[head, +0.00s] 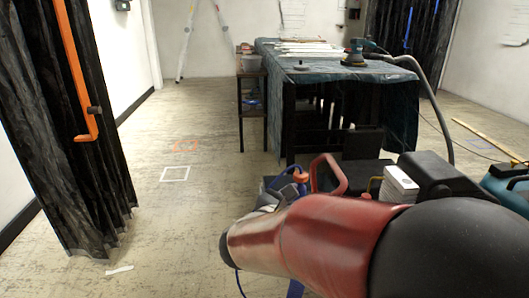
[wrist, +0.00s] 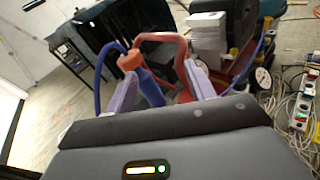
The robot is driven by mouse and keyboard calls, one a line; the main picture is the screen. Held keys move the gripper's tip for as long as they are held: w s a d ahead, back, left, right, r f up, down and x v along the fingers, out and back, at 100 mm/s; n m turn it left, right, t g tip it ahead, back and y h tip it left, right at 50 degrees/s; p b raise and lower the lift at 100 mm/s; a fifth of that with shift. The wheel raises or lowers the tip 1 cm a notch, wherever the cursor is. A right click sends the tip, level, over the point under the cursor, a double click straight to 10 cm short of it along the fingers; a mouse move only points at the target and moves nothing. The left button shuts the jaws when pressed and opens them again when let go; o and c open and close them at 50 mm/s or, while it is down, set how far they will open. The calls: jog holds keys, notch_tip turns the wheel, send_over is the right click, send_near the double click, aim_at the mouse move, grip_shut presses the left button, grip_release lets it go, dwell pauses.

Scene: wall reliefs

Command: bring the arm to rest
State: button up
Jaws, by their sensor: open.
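My gripper (wrist: 160,84) shows in the wrist view with its two pale purple fingers spread apart. It is open, and I see nothing clasped between the fingers. Beyond the fingertips is a red curved handle (wrist: 178,42) and a blue hose with an orange fitting (wrist: 130,60). I cannot tell whether the fingers touch them. In the head view my red and black arm reaches across the lower right, low over the floor. It hides part of the equipment there, and my fingers are not clear in that view.
A covered table (head: 400,75) with a sander (head: 355,52) stands behind the equipment. A small shelf (head: 252,100) is at its left. A black curtain (head: 60,130) hangs at the left. Cables and a power strip (wrist: 303,110) lie on the right. The floor (head: 150,220) at centre left is mostly clear.

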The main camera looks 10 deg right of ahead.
jog(key=s+d+f+m+g+y+p, duration=0.1)
jog(key=s+d+f+m+g+y, duration=0.1)
jog(key=s+d+m+g, duration=0.4)
jog(key=s+d+f+m+g+y, duration=0.2)
jog(key=s+d+m+g+y, duration=0.1)
jog(key=s+m, duration=0.5)
jog(key=s+a+r+m+t+y+p, duration=0.1)
jog(key=s+a+r+m+t+y, duration=0.1)
jog(key=s+a+m+y, duration=0.4)
jog(key=s+a+r+m, duration=0.1)
jog(key=m, duration=0.4)
jog(key=shift+a+m, duration=0.25)
jog(key=shift+m, duration=0.15)
jog(key=shift+s, duration=0.1)
